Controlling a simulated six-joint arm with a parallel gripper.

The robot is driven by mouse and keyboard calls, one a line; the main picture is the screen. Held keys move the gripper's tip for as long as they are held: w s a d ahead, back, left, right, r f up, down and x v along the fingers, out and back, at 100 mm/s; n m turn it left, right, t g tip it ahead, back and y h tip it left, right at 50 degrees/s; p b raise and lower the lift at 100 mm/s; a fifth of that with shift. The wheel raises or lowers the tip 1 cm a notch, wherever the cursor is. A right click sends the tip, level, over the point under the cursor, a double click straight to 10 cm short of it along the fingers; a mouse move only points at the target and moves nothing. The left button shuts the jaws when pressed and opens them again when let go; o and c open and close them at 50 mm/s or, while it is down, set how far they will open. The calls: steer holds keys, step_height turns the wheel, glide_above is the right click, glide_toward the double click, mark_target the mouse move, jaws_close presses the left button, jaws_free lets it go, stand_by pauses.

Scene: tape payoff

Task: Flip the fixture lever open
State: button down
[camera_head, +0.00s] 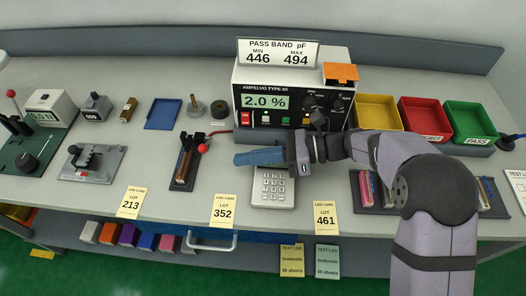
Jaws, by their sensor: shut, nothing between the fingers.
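A small dark fixture (181,184) stands on the bench left of centre, with brown upright parts on it. A lever with a red ball knob (203,148) sticks up at its right side, toward my gripper. My gripper (236,158) reaches in from the right, its blue fingers pointing left and closed together with nothing between them. The fingertips are to the right of the red knob, with a visible gap in the picture. The height of the fingers over the bench is hard to tell.
A keypad (273,190) sits just below the fingers. The meter (250,78) reading 2.0 % stands behind them. Yellow (378,103), red (425,130) and green (470,136) bins are at right. A blue tray (163,114) and a clamp plate (92,176) are at left.

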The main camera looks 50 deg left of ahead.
steer(key=x, duration=0.2)
steer(key=p+x, duration=0.1)
steer(key=x, duration=0.1)
steer(key=r+x, duration=0.1)
steer(key=x, duration=0.1)
steer(key=shift+a+p, duration=0.2)
steer(key=shift+p, duration=0.15)
steer(key=shift+a+r, duration=0.3)
steer(key=shift+r, duration=0.1)
steer(key=shift+w+a+r+p, duration=0.15)
steer(key=shift+w+r+p, duration=0.05)
steer(key=shift+r+p, duration=0.4)
steer(key=shift+f, duration=0.1)
steer(key=shift+d+f+b, duration=0.2)
steer(key=shift+f+b, duration=0.1)
steer(key=shift+f, duration=0.1)
steer(key=shift+w+d+f+b, duration=0.35)
steer(key=shift+w+d, duration=0.1)
steer(key=shift+d, duration=0.2)
steer(key=b+v, duration=0.1)
steer(key=v, duration=1)
steer(key=shift+w+b, duration=0.1)
steer(key=shift+b, duration=0.3)
